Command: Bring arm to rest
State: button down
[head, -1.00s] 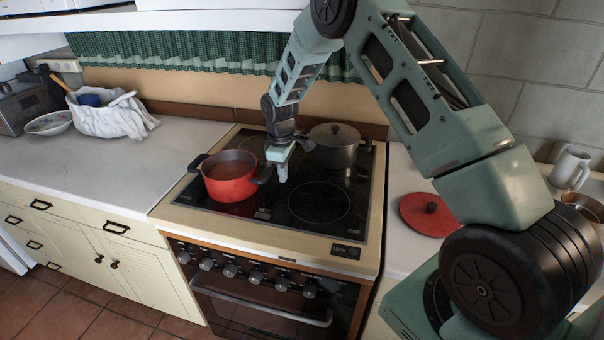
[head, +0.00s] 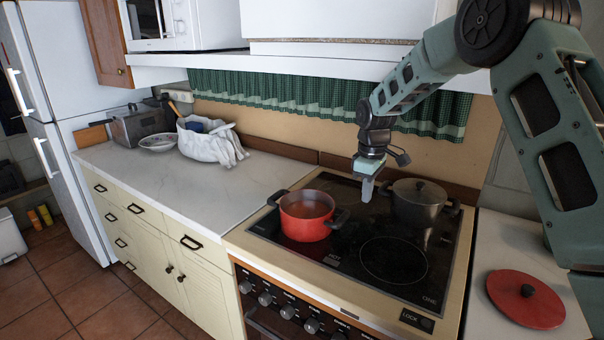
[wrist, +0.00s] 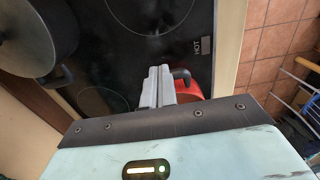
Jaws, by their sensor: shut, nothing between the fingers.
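My gripper (head: 367,190) hangs above the black glass cooktop (head: 350,262), fingers pointing down, shut and empty. In the head view it is up and to the right of the open red pot (head: 305,221), apart from it. In the wrist view the shut fingers (wrist: 157,86) partly hide the red pot (wrist: 194,88). A dark lidded pot (head: 419,207) stands on the cooktop to the right of my gripper, and it also shows at the upper left of the wrist view (wrist: 36,45).
A red lid (head: 525,298) lies on the right counter. The left counter (head: 222,187) is mostly clear, with a cloth-lined basket (head: 208,147), a bowl (head: 158,143) and a toaster (head: 140,124) at its far end. A white shelf and cupboard (head: 345,25) overhang the back.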

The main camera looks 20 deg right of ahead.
jog(key=s+a+r+y, duration=0.1)
jog(key=s+a+r, duration=0.2)
jog(key=s+a, duration=0.5)
jog(key=s+a+r, duration=0.3)
jog(key=s+a, duration=0.4)
jog(key=a, duration=0.3)
jog(key=s+a, duration=0.2)
jog(key=s, duration=0.9)
jog(key=s+a, duration=0.2)
jog(key=s, duration=1)
jog(key=shift+s+f, duration=0.3)
jog(key=shift+f, duration=0.15)
jog(key=shift+m, duration=0.3)
